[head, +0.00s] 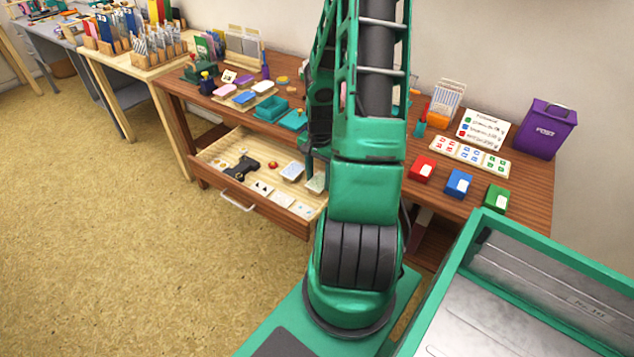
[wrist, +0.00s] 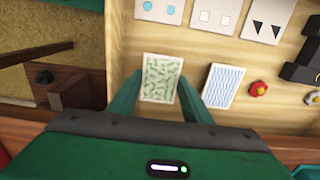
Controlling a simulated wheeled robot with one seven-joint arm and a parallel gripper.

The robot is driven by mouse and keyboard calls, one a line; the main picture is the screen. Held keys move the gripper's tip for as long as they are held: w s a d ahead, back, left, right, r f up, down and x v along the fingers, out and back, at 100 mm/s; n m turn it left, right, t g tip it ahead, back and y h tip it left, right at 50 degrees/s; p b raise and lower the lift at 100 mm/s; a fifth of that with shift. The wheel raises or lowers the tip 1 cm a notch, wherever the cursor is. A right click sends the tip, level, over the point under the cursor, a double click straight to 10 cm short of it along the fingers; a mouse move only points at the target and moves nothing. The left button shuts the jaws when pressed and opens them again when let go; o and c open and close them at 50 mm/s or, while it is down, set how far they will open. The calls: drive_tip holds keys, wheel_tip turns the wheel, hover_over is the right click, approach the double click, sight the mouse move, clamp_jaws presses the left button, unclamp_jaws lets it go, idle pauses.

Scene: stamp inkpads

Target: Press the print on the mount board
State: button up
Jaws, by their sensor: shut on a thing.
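In the wrist view a small white-edged card with a green leafy print (wrist: 162,78) sits between the two green fingers of my gripper (wrist: 160,92). My gripper is shut on this print over the open drawer (head: 268,210). In the head view the print (head: 316,184) shows at the drawer's right end, beside my arm. I cannot tell whether it touches the drawer floor. A similar card with blue wavy lines (wrist: 223,86) lies just to its right in the wrist view. I cannot tell which thing is the mount board.
The drawer also holds a red knob-like piece (wrist: 258,89), a black tool (head: 241,167) and cards with triangles (wrist: 268,20), squares (wrist: 214,15) and circles (wrist: 160,10). Red (head: 422,168), blue (head: 458,183) and green (head: 495,198) boxes stand on the desk at right.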

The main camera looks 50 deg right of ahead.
sight(319, 181)
wheel_tip(319, 181, up, 7)
drive_tip(key=shift+f, duration=0.15)
